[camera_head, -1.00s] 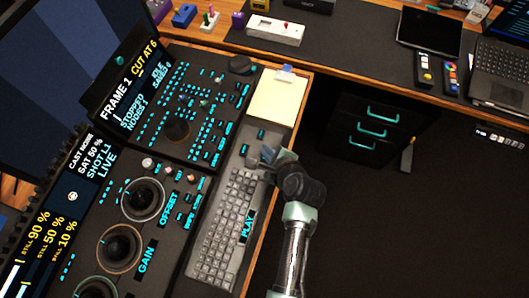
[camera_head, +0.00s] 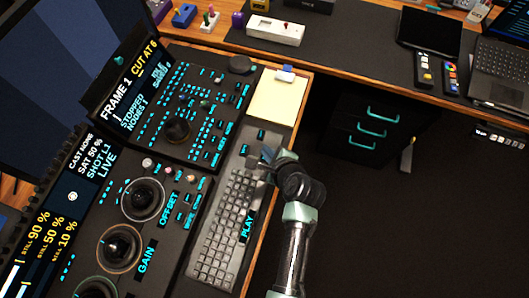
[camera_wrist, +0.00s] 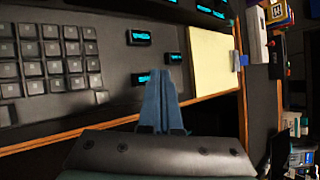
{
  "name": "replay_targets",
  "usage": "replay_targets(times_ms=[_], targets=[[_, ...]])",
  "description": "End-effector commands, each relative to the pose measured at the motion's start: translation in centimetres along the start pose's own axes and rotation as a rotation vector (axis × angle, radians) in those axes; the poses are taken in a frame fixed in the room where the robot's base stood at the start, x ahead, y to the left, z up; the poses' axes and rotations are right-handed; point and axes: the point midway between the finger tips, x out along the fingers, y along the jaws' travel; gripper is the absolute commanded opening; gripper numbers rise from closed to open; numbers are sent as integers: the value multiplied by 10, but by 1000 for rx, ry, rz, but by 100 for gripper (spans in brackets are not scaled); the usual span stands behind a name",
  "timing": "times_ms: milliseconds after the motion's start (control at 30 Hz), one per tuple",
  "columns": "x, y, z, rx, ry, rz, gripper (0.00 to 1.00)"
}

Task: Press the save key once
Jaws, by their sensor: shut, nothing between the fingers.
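My gripper (camera_head: 266,153) is shut and empty, above the far end of the keyboard (camera_head: 226,228). In the wrist view the blue fingertips (camera_wrist: 161,76) are together. Three small black keys with cyan labels lie around them: an upper left key (camera_wrist: 138,37), a right key (camera_wrist: 175,58) and a lower left key (camera_wrist: 143,77) close beside the tips. Their labels are too small to read, so I cannot tell which is the save key. In the head view one such key (camera_head: 260,134) shows beyond the gripper. Contact with any key cannot be told.
A pale yellow pad (camera_head: 277,98) lies beyond the keyboard, also right of the tips in the wrist view (camera_wrist: 210,62). A trackball panel (camera_head: 120,245) stands at left. The screen (camera_head: 130,82) reads "FRAME 1", "STOPPED". Open floor lies right of the desk edge.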

Motion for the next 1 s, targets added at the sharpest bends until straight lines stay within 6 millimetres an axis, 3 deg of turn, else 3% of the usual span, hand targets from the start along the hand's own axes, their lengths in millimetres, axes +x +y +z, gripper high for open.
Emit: replay_targets(times_ms=[1000], targets=[[6,4,-5,0,0,0,0]])
